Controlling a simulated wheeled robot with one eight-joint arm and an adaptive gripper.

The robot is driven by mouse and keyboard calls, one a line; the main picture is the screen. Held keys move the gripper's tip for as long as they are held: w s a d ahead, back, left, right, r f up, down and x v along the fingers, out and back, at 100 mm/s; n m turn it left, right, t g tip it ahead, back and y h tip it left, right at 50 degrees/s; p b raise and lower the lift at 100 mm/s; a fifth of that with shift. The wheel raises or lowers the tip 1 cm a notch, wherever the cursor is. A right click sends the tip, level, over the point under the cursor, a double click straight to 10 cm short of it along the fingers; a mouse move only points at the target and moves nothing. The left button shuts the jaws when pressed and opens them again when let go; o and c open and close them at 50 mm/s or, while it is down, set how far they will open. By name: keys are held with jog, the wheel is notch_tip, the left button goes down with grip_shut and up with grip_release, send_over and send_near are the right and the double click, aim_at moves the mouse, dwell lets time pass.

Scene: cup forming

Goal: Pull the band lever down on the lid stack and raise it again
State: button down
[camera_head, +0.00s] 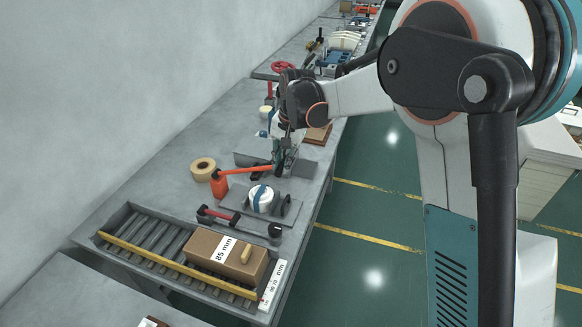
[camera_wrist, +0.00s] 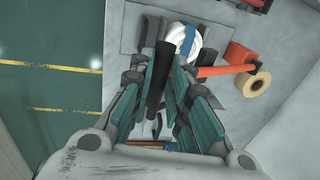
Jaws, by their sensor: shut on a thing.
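The lid stack (camera_head: 262,200) is white with a blue band and sits on a grey plate between dark uprights. It also shows in the wrist view (camera_wrist: 187,38), beyond my fingers. The band lever has an orange arm (camera_head: 246,170) running from an orange post (camera_head: 219,185) toward my gripper (camera_head: 279,168). In the wrist view the orange arm (camera_wrist: 215,71) passes behind my right finger. A black grip (camera_wrist: 160,74) lies between the teal fingers of my gripper (camera_wrist: 164,90), which are shut on it. The join between grip and arm is hidden. The lever arm looks roughly level.
A tape roll (camera_head: 203,169) lies behind the post. A red-and-black bar (camera_head: 235,219) lies in front of the lid stack. More tools crowd the bench behind. The wall borders the bench's left.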

jog(key=w+a+r+h+p, duration=0.1)
jog(key=w+a+r+p, duration=0.2)
jog(key=a, duration=0.7)
jog(key=w+a+r+h+p, duration=0.1)
jog(key=w+a+r+p, duration=0.3)
jog(key=a+r+p, duration=0.3)
jog(key=a+r, duration=0.3)
jog(key=r, duration=0.2)
jog(key=shift+a+g+p, duration=0.35)
jog(key=shift+g+p, duration=0.05)
jog(key=c, duration=1.7)
grip_release()
jog(key=shift+f, duration=0.1)
jog(key=o, duration=0.4)
jog(key=shift+w+a+f, duration=0.25)
jog(key=shift+a+f, duration=0.15)
jog(key=shift+a, duration=0.35)
jog(key=shift+o, duration=0.3)
jog(key=shift+s+d+r, duration=0.1)
jog(key=shift+r, duration=0.15)
jog(key=shift+c, duration=1)
jog(key=shift+d+r, duration=0.1)
jog(key=shift+c, duration=0.2)
